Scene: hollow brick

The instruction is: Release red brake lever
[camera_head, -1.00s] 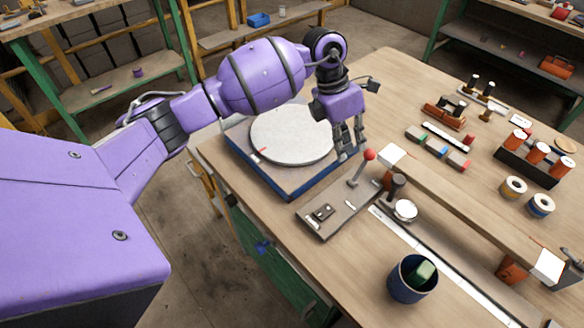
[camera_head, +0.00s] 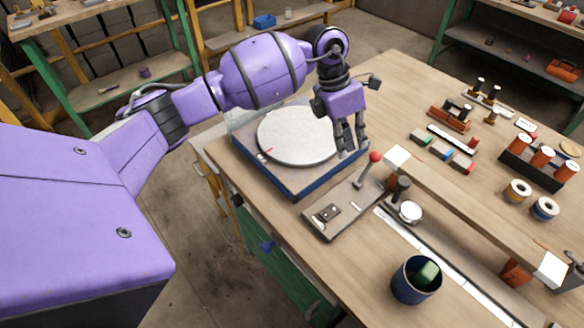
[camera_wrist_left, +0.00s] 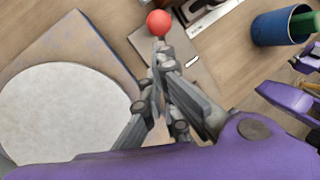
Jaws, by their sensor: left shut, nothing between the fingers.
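The red brake lever is a thin grey rod with a red ball knob (camera_head: 375,157), standing tilted on a flat grey base plate (camera_head: 325,222) on the table. My left gripper (camera_head: 347,150) is shut and empty, pointing down just left of and behind the knob. In the left wrist view the red knob (camera_wrist_left: 158,22) shows just beyond the shut fingertips (camera_wrist_left: 159,48), which partly hide the rod. I cannot tell whether they touch it. Purple parts of my right arm show at the right edge of the wrist view; its fingers are not clear.
A round grey turntable on a blue-edged base (camera_head: 295,188) lies left of the lever. A short dark knob (camera_head: 400,188) and white disc (camera_head: 410,212) stand to its right, before a long wooden beam (camera_head: 470,208). A blue cup (camera_head: 415,285) stands in front. Several small parts lie at right.

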